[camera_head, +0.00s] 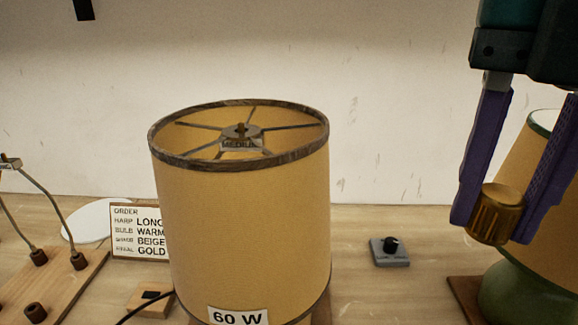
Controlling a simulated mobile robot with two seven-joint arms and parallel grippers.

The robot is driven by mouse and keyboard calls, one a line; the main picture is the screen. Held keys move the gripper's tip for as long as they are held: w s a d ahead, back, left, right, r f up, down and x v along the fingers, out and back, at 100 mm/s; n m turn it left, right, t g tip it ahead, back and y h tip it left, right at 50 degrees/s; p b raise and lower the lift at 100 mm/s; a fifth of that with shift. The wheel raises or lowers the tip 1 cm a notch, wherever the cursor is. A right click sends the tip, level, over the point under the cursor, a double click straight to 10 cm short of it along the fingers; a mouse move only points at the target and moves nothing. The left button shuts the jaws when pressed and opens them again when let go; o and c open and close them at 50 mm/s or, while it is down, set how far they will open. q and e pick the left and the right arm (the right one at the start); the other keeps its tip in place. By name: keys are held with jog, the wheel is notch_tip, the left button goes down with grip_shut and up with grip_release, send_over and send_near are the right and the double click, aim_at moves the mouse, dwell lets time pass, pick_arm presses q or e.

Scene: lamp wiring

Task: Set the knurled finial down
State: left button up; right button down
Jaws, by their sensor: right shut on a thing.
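The knurled finial (495,215) is a brass-gold ribbed cylinder with a smooth top. My right gripper (487,220) comes down from the top right with purple fingers and is shut on the finial. It holds the finial tilted, in front of the lamp at the right edge. The middle lamp's beige shade (245,220) stands upright, with a spider ring and a short threaded post (241,131) at its top centre. My left gripper is not in view, though a small dark shape shows at the top left.
An order card (140,232) stands left of the middle shade, before a white disc (92,220). A small dimmer (390,251) sits on the table between the lamps. A wooden board (60,290) with a harp is at left. Bare table lies around the dimmer.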

jog(key=f+n+b, duration=0.3)
jog(key=f, duration=0.6)
jog(key=f+n+b, duration=0.3)
jog(key=f+b, duration=0.1)
jog(key=f, duration=0.5)
jog(key=a+f+n+b, duration=0.1)
jog(key=f+n+b, duration=0.2)
jog(key=f, duration=0.6)
jog(key=shift+s+a+b, duration=0.1)
jog(key=shift+s+b, duration=0.1)
jog(key=shift+b, duration=0.2)
pick_arm(q)
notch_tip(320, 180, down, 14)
jog(key=b, duration=0.1)
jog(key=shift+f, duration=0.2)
pick_arm(e)
jog(key=shift+f, duration=2.45)
jog(key=shift+f, duration=0.2)
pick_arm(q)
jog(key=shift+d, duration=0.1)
pick_arm(e)
jog(key=c, duration=0.6)
grip_release()
jog(key=shift+o, duration=0.2)
